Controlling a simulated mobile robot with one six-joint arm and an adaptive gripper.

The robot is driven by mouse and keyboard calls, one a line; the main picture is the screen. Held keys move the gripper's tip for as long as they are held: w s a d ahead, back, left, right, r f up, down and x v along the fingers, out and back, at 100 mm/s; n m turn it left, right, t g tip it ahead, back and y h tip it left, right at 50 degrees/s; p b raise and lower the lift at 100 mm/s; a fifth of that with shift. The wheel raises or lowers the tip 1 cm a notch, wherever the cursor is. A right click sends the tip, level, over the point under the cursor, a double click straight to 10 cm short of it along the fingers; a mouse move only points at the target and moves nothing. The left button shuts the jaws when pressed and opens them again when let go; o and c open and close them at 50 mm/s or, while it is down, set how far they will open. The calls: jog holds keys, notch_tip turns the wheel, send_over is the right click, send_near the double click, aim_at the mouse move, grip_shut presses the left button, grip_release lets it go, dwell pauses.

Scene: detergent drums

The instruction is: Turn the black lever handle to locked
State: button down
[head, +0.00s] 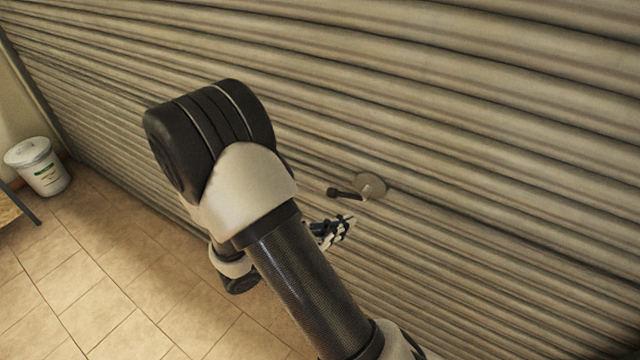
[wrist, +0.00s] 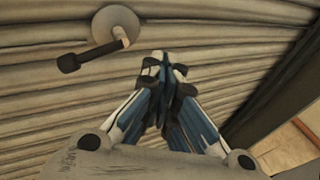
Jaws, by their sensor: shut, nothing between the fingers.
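The black lever handle (head: 344,193) sits on a round pale plate (head: 371,185) on the roller shutter. In the head view the lever points left from the plate. In the wrist view the lever (wrist: 88,56) points left and slightly down from the round plate (wrist: 115,27), with a pale stem joining them. My gripper (head: 348,222) is just below the lever in the head view. In the wrist view my gripper (wrist: 163,62) has its fingertips together, to the right of and below the plate, apart from the lever. Nothing is between the fingers.
The ribbed roller shutter (head: 480,120) fills most of the head view. A white lidded drum (head: 40,168) stands on the tiled floor (head: 130,270) at the far left, near a table edge (head: 14,208). The shutter around the lever is clear.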

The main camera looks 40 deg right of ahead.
jog(key=w+f+n+t+p, duration=0.1)
jog(key=w+f+n+t, duration=0.45)
jog(key=f+n, duration=0.4)
jog(key=w+d+r+b, duration=0.1)
jog(key=w+d, duration=0.2)
jog(key=d, duration=0.4)
jog(key=shift+w+d+r+m+t, duration=0.2)
jog(key=shift+w+r+m+t, duration=0.15)
jog(key=shift+m, duration=0.1)
